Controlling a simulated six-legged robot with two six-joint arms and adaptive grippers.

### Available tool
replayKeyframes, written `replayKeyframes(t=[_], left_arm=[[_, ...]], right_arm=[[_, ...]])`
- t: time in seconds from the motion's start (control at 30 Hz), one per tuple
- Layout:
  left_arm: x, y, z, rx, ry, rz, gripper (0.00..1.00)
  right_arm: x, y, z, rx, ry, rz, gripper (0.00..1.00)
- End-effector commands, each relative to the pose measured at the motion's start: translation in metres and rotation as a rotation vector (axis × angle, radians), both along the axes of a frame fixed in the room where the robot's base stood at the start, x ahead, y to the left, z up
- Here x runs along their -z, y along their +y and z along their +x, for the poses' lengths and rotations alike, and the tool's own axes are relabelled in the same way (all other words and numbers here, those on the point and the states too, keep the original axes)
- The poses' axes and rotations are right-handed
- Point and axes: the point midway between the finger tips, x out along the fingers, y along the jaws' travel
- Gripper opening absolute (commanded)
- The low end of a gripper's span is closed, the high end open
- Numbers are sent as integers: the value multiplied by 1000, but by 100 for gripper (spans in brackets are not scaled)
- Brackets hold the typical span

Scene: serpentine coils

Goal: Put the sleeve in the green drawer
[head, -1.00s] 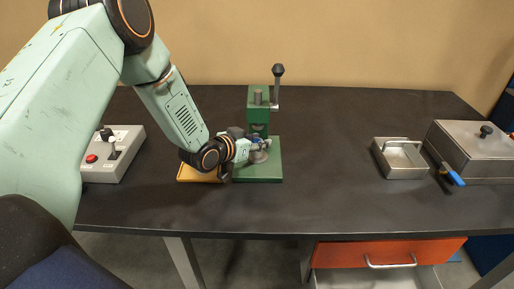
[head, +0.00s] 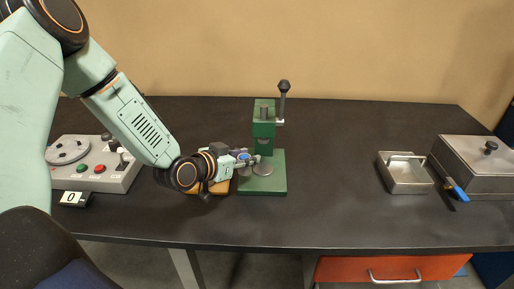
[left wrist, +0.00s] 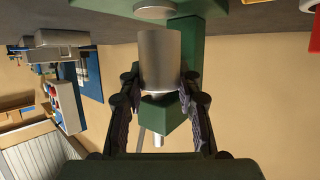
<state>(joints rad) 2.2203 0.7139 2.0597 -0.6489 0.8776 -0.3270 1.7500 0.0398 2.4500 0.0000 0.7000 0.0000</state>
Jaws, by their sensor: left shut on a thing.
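A grey metal sleeve (left wrist: 160,58) stands between the two fingers of my left gripper (left wrist: 160,88) in the left wrist view. The gripper is shut on it. In the head view my left gripper (head: 248,160) is just left of the green press's round plate, and the sleeve is too small to make out there. The green press (head: 264,130) stands behind and right of the gripper. No green drawer is in view. An orange drawer front (head: 345,268) with a metal handle shows under the table's front edge. My right gripper is not in view.
A control box (head: 100,165) with buttons stands at the left. A small orange tray (head: 221,187) lies under my left gripper. A metal tray (head: 407,177) and lidded metal box (head: 478,165) with a blue-handled tool stand at the right. The table between press and metal tray is clear.

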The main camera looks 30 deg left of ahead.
Motion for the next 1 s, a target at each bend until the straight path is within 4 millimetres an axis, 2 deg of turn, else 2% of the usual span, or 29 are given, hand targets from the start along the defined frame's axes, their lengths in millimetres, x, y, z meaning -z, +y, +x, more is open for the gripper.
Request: replayKeyframes(t=[0.1, 0.3, 0.6, 0.8, 1.0], left_arm=[[-4, 5, -22, -6, -2, -9, 0], [-5, 11, -52, -5, -2, -7, 0], [-4, 19, -89, -2, 0, -4, 0], [-3, 21, -101, 0, -2, -1, 0], [-1, 22, -105, 2, -3, 1, 0]], right_arm=[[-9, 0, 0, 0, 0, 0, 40], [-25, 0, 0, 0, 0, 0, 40], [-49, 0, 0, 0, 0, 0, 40], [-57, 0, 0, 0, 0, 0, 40], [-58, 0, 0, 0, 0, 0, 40]])
